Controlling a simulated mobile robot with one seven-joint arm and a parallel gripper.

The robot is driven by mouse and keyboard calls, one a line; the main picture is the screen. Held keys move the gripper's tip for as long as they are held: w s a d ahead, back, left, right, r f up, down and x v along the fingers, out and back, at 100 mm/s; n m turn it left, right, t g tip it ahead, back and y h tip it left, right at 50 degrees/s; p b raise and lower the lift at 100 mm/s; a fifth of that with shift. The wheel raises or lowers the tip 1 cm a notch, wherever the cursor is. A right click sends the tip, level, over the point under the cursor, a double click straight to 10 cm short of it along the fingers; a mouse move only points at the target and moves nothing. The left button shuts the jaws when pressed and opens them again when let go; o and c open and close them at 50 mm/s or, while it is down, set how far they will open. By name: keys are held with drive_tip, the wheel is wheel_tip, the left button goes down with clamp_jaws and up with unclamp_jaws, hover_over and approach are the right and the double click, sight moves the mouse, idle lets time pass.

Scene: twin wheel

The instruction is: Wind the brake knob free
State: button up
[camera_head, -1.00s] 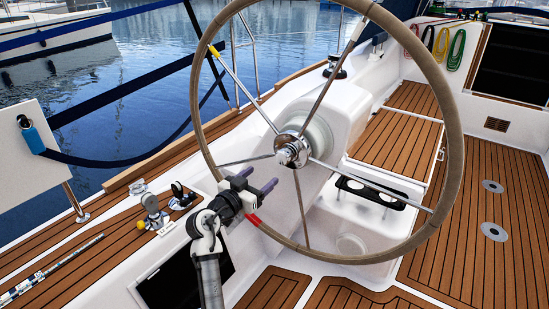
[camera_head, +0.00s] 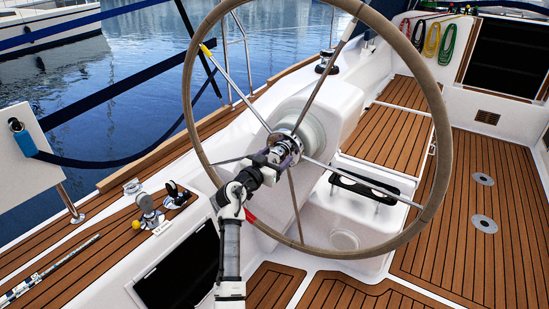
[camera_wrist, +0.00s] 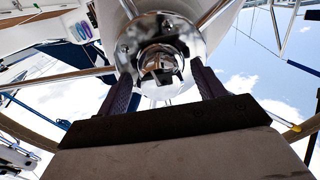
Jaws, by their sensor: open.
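The steering wheel (camera_head: 437,166) stands in the middle of the head view, with a pale brown rim and metal spokes. The brake knob (camera_head: 285,146) is the shiny metal hub piece at its centre, partly covered by my gripper (camera_head: 281,153). In the wrist view the chrome knob (camera_wrist: 160,64) lies ahead, between the two dark fingers of my gripper (camera_wrist: 165,82). The fingers are apart, one on each side of the knob. I cannot tell whether either finger touches it.
The wheel's spokes (camera_head: 362,183) spread around my gripper, and the rim passes close to my arm. A white pedestal (camera_head: 340,100) stands behind the hub. A black handle (camera_head: 368,189) is at lower right. Open teak deck (camera_head: 450,215) lies to the right.

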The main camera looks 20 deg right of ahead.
drive_tip(key=c, duration=1)
